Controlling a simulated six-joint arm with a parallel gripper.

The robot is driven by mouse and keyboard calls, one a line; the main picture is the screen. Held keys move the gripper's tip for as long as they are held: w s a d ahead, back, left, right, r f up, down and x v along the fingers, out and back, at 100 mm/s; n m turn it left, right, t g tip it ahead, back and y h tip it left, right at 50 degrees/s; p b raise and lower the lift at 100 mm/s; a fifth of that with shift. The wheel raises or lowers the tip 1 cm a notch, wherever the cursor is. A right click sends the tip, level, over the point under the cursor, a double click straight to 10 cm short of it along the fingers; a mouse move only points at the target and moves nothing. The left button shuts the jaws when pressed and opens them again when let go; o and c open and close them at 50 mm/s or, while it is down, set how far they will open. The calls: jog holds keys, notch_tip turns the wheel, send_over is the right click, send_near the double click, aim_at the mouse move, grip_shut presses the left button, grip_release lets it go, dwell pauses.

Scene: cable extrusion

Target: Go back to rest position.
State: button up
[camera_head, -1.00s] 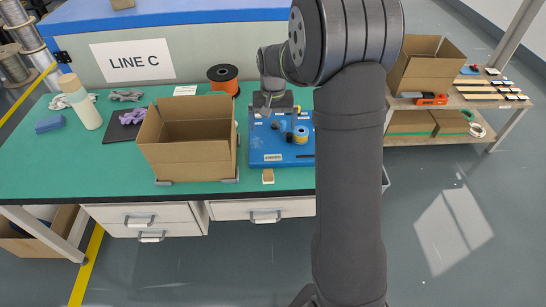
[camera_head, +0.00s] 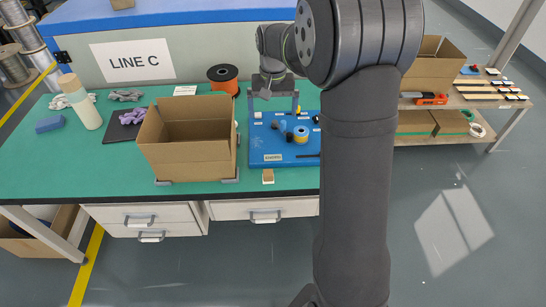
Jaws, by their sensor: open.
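My gripper (camera_head: 262,92) is at the end of my dark grey arm, above the back left part of the blue board (camera_head: 266,151) on the green table. It is small in the picture, with its jaws apart and nothing seen between them. It appears clear of the board. My arm hides the board's right part.
An open cardboard box (camera_head: 190,158) stands left of the board. An orange spool (camera_head: 223,78) is behind it. A shelf (camera_head: 468,100) with a box stands at right.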

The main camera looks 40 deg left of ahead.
jog(key=shift+r, duration=2.35)
